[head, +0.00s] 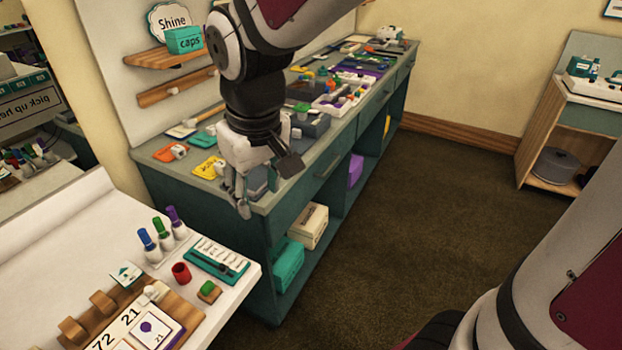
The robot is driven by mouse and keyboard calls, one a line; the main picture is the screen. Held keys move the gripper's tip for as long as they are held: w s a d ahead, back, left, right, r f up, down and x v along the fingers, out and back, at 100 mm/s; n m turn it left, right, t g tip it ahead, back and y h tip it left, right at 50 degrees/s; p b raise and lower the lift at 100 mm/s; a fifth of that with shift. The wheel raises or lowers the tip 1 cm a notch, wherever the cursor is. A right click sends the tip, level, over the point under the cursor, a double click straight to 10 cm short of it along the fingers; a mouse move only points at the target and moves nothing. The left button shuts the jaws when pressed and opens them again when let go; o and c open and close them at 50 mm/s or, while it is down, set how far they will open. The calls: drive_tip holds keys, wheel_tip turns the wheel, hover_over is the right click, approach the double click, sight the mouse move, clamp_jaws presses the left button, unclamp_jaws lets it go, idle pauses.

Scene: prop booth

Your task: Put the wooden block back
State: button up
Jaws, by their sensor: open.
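A small wooden block with a green top (209,291) sits near the right edge of the white table at the lower left, beside a wooden board (188,312). I cannot tell whether it is the block meant. Two rounded wooden pieces (73,330) stand on the board's left part. My gripper (242,207) hangs fingers down near the front corner of the green counter, above and behind the white table. It is open with nothing visible between its fingers, and apart from the block. The gripper hides part of the counter top.
Capped bottles (160,236), a red cup (181,272) and a teal tray (216,260) stand close to the block. Number cards lie on the board. The green counter (297,190) is crowded with small items. The carpet (440,200) on the right is clear.

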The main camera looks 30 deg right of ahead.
drive_tip(key=s+d+r+m+t, duration=0.1)
drive_tip(key=s+d+r, duration=0.1)
drive_tip(key=s, duration=0.5)
drive_tip(key=s+d+r+m+t, duration=0.1)
drive_tip(key=s+d+r+m, duration=0.1)
drive_tip(key=s+d, duration=0.3)
drive_tip(key=shift+s+r, duration=0.4)
drive_tip(key=shift+s, duration=0.6)
